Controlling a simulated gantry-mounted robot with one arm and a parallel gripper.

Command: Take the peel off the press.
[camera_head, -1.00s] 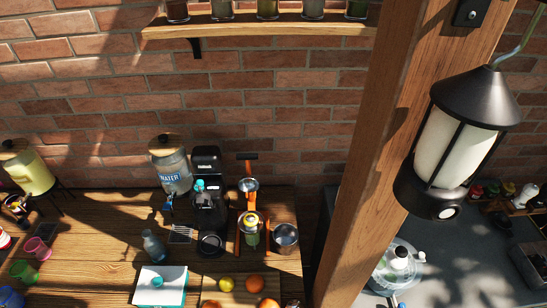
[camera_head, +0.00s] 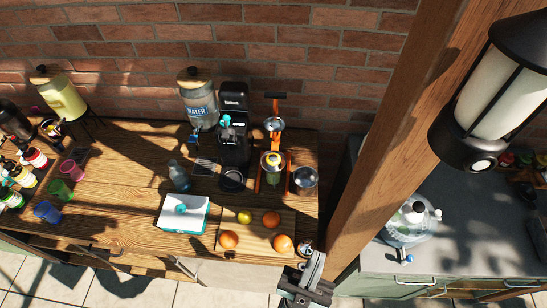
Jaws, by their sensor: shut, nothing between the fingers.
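The press (camera_head: 276,97) stands near the back right of the wooden table, with an orange lever and frame and a metal upper cup. A small yellow, round piece (camera_head: 273,158) sits on its lower part above a greenish glass; it looks like the peel, but it is too small to be sure. My gripper (camera_head: 313,262) is at the bottom of the view by the table's front right corner. It is shut and empty, apart from the press and well in front of it.
A black coffee machine (camera_head: 233,135) stands close left of the press, a metal pot (camera_head: 305,178) close right. A cutting board (camera_head: 256,240) with oranges and a lemon lies in front. A wooden post (camera_head: 375,170) rises at right. A white-teal box (camera_head: 184,213) lies left.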

